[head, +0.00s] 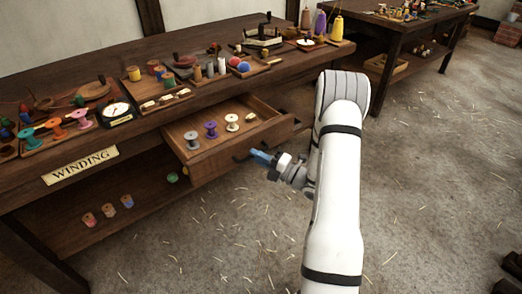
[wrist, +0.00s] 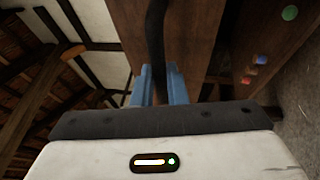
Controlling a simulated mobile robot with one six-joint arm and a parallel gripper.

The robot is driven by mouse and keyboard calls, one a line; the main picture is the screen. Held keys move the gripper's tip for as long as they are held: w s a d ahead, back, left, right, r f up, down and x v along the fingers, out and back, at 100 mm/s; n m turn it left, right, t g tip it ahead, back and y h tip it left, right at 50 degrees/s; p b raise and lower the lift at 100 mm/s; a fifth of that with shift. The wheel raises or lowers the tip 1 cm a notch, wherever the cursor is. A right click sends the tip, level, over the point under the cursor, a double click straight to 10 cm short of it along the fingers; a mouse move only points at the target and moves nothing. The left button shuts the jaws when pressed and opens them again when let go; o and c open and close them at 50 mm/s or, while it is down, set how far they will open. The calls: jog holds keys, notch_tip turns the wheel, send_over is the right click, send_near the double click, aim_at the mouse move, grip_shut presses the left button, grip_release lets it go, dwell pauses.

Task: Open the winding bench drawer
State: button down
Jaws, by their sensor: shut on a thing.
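The winding bench (head: 60,220) is dark wood with a cream WINDING sign (head: 80,166) on its front. Its drawer (head: 212,166) stands pulled out from the bench front, with several spools lying or standing inside. The dark drawer handle (head: 240,158) is on the drawer's front panel. My gripper (head: 258,156) has blue fingers, shut on the handle at the drawer front. In the wrist view the blue fingers (wrist: 160,84) stand on either side of the dark handle bar (wrist: 156,30), against the wooden panel. The part of the handle between the fingers is partly hidden.
The bench top holds spools, a dial gauge (head: 117,111), trays and yarn cones (head: 336,29). A lower shelf holds several small spools (head: 108,210). A second bench (head: 400,40) stands at the back right. The straw-strewn floor (head: 440,190) right of my arm is largely clear.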

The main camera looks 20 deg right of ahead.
jog(key=shift+s+a+f, duration=0.2)
jog(key=shift+s+f, duration=0.05)
jog(key=shift+s, duration=0.05)
jog(key=c, duration=1.7)
grip_release()
jog(key=shift+o, duration=1.2)
jog(key=shift+d+r, duration=0.1)
jog(key=shift+d, duration=0.05)
jog(key=shift+w, duration=0.1)
jog(key=shift+d, duration=0.1)
jog(key=v, duration=0.7)
jog(key=shift+s+d+p, duration=0.2)
jog(key=shift+s+p, duration=0.1)
jog(key=shift+p, duration=0.15)
